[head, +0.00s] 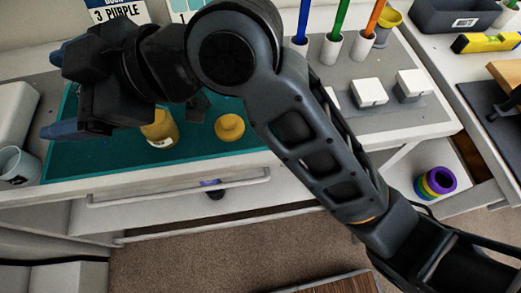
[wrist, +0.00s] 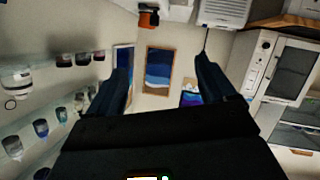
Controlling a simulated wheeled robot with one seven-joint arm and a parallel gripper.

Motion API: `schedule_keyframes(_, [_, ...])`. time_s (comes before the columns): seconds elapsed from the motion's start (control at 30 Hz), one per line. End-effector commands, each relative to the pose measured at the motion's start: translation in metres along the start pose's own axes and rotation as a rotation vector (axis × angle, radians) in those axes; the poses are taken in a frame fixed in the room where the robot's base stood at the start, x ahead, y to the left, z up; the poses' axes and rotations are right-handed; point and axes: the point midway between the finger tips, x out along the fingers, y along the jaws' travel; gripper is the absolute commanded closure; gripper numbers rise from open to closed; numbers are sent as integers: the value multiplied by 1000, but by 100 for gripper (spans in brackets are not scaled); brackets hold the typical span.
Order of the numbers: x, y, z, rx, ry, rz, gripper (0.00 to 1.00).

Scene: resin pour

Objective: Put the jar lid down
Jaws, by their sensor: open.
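A round yellow lid (head: 229,127) with a raised middle lies on the teal mat (head: 190,157). Left of it stands a yellow jar (head: 160,128) with a pale label; its top is partly hidden by my arm. My gripper (head: 57,93) is above the left part of the mat, left of the jar and apart from both, with its fingers pointing left. In the wrist view my gripper (wrist: 162,62) has its two fingers wide apart with nothing between them. The lid and jar are not in the wrist view.
A grey cup (head: 18,166) stands at the left. White cups with blue, green and orange sticks (head: 331,48) and small white-topped blocks (head: 369,92) stand on a grey mat at the right. Coloured rings (head: 437,181) lie on a lower shelf. My arm crosses the middle.

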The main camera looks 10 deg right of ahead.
Motion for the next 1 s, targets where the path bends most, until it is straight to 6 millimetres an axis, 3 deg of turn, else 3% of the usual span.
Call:
schedule_keyframes(0.23, [-23, 6, 28, 335, 152, 297, 16])
schedule_keyframes(0.47, [-67, -8, 85, 593, 202, 579, 16])
schedule_keyframes(0.67, [-120, -44, 142, 752, 179, 819, 16])
schedule_keyframes(0.8, [-164, -80, 176, 813, 132, 974, 16])
schedule_keyframes(1.0, [-235, -143, 207, 829, 33, 1156, 16])
